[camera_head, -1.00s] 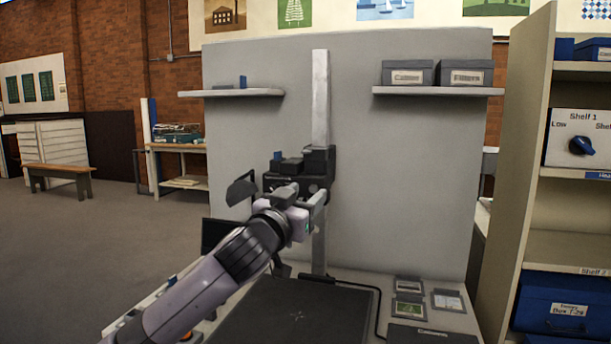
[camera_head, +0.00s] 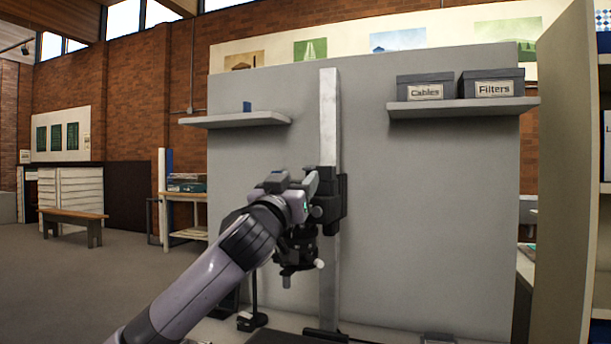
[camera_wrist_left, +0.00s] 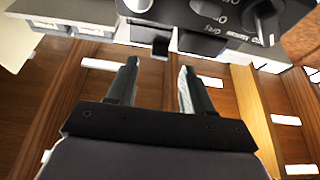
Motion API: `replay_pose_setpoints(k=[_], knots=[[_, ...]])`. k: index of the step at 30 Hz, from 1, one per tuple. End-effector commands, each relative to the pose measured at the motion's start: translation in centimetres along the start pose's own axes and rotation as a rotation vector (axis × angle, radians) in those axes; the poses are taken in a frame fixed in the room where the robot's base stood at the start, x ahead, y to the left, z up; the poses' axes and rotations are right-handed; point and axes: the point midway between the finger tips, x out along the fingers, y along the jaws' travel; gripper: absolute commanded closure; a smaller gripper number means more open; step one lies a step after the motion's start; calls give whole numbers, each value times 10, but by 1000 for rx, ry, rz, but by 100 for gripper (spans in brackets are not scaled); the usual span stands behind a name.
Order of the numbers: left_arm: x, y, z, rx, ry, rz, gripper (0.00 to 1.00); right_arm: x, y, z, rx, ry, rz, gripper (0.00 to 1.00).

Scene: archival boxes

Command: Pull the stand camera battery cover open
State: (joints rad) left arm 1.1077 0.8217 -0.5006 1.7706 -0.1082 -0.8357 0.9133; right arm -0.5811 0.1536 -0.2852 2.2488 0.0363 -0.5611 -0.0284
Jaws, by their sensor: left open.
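The stand camera is a dark body (camera_head: 298,245) by the upright column in the head view, partly hidden behind my left wrist. In the left wrist view, the camera body (camera_wrist_left: 235,22), with dials and white lettering, fills the top right. A small dark tab (camera_wrist_left: 160,48) sticks out below its left part; I cannot tell whether it is the battery cover. My left gripper (camera_head: 312,184) is at the camera in the head view. In the left wrist view its two fingers (camera_wrist_left: 158,78) are apart, with nothing between them, their tips just short of the tab. My right gripper is not in view.
The pale column (camera_head: 329,120) carries a black carriage (camera_head: 331,196) against a grey panel (camera_head: 430,210). A left shelf (camera_head: 235,119) and a right shelf (camera_head: 462,106) with Cables and Filters boxes hang above. A tall cabinet side (camera_head: 563,190) stands at the right.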

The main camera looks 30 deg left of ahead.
Motion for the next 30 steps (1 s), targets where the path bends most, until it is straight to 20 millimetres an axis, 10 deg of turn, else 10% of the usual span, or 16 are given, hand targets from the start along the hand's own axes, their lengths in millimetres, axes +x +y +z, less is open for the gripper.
replay_pose_setpoints(k=[24,30], knots=[[45,0,0,0,0,1,49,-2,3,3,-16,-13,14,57],[45,0,0,0,0,1,100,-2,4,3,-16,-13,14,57]])
